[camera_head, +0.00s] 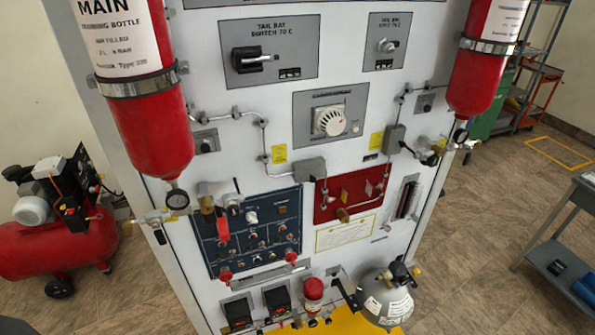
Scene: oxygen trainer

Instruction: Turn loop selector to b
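No control in view carries a label I can read as "loop selector". A grey plate at the top of the white trainer panel (210,80) carries a black rotary handle (250,60), which points to the right; the plate's lettering seems to read "tail bay switch". A smaller grey plate to its right has a small metallic switch (387,45). A white round knob (330,121) sits on a grey plate below them. A blue panel (238,262) with several small knobs and switches is lower left. Neither of my grippers is in view.
Red bottles hang on the panel's left (155,115) and right (480,75). Pipes and gauges run beside them. A red panel (345,195) sits right of the blue one. A red compressor (65,245) stands at left, a grey table (565,215) at right.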

